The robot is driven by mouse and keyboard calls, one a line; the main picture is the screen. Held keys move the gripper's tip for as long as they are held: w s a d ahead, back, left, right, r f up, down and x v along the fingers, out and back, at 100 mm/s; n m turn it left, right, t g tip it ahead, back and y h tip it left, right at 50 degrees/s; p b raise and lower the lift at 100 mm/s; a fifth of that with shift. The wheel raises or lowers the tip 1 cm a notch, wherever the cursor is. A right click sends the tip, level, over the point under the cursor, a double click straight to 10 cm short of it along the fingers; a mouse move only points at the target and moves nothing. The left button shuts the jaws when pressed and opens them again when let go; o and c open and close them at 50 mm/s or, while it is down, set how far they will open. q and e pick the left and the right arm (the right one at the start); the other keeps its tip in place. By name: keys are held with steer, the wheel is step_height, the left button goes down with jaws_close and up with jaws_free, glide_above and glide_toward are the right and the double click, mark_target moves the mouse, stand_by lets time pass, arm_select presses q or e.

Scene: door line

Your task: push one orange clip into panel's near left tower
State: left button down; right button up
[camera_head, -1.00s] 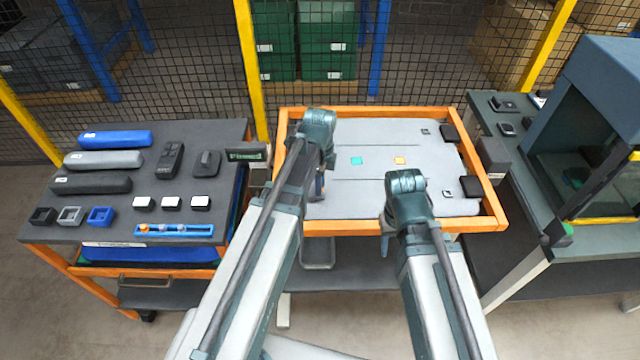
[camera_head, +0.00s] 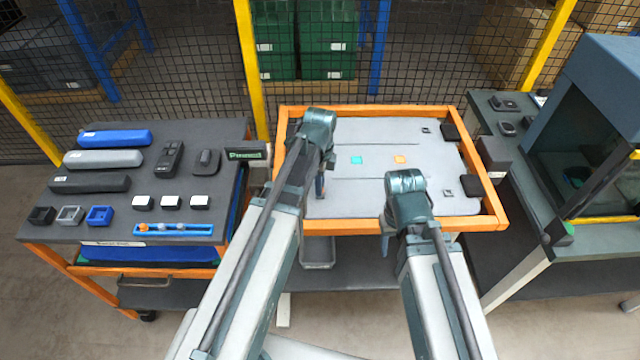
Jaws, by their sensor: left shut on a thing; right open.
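The grey panel (camera_head: 350,205) lies in an orange-framed cart in the middle. My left gripper (camera_head: 320,188) points down over the panel's near left part. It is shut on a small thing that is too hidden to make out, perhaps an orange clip. The near left tower cannot be made out; my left arm covers that area. My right gripper (camera_head: 385,245) is open, low by the cart's near edge, and partly hidden by its own wrist.
On the left cart are a blue strip (camera_head: 185,229) with an orange piece, several small boxes and long cases (camera_head: 115,139). Black blocks (camera_head: 472,186) sit at the panel's right side. A dark cabinet (camera_head: 590,130) stands on the right bench.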

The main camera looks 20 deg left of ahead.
arm_select(q)
steer(key=shift+f+b, duration=0.65)
steer(key=shift+f, duration=0.05)
stand_by(0.5)
steer(key=c, duration=0.7)
jaws_free()
steer(key=shift+r, duration=0.15)
step_height(320, 180, up, 14)
steer(key=p, duration=1.4)
steer(key=shift+f, duration=0.2)
